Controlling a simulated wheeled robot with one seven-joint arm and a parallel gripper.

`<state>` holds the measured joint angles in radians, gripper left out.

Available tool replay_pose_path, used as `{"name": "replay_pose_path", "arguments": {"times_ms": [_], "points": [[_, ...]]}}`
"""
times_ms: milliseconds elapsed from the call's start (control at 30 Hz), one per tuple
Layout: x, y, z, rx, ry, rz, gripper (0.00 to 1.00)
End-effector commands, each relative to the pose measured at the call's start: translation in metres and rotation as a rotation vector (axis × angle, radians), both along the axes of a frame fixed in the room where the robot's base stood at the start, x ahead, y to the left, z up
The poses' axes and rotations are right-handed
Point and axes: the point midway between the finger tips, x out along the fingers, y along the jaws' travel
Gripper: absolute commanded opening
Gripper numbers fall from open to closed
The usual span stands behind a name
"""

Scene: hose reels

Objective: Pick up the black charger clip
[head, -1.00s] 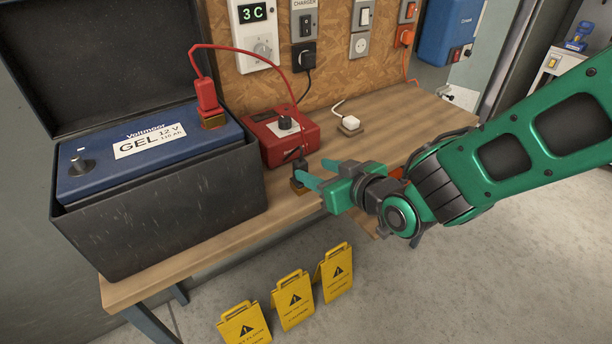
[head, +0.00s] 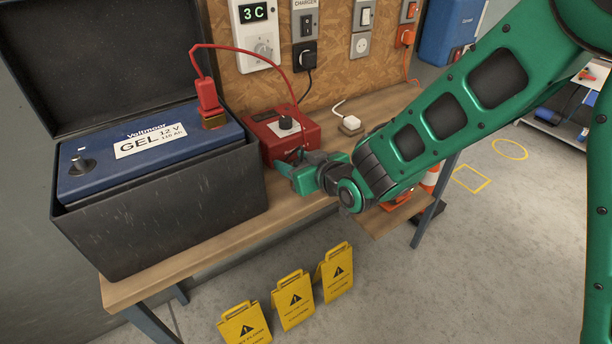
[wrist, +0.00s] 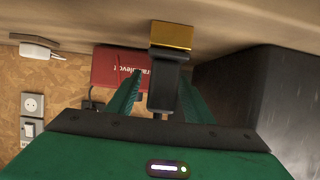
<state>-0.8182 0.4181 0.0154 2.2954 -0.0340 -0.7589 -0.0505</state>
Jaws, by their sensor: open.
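The black charger clip (wrist: 166,82), with a gold jaw end (wrist: 171,36), shows in the wrist view between the two green fingers of my gripper (wrist: 160,80). The fingers are open, one on each side of the clip. I cannot tell whether either finger touches it. In the head view my gripper (head: 288,164) is over the bench, in front of the red charger (head: 268,143), and hides the clip. The charger also shows in the wrist view (wrist: 106,70), behind the left finger.
A black battery box (head: 165,225) holding a blue battery (head: 90,180) stands left of my gripper. A red clip (head: 207,95) sits on the battery, its cable arching to the charger. A white plug (head: 350,125) lies right of the charger. Yellow warning signs (head: 295,300) stand below the bench.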

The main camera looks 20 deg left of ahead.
Motion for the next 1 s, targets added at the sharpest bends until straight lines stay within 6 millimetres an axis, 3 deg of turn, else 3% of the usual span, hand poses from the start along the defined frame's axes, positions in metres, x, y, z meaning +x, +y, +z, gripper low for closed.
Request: {"name": "replay_pose_path", "arguments": {"times_ms": [200,267,400,767,1000], "points": [[0.000,0.001,0.000,0.000,0.000,0.000,0.47],[0.000,0.000,0.000,0.000,0.000,0.000,0.35],[0.000,0.000,0.000,-0.001,0.001,0.000,0.01],[0.001,0.001,0.005,0.001,-0.001,0.000,0.00],[0.001,0.000,0.041,0.004,-0.004,-0.001,0.00]]}}
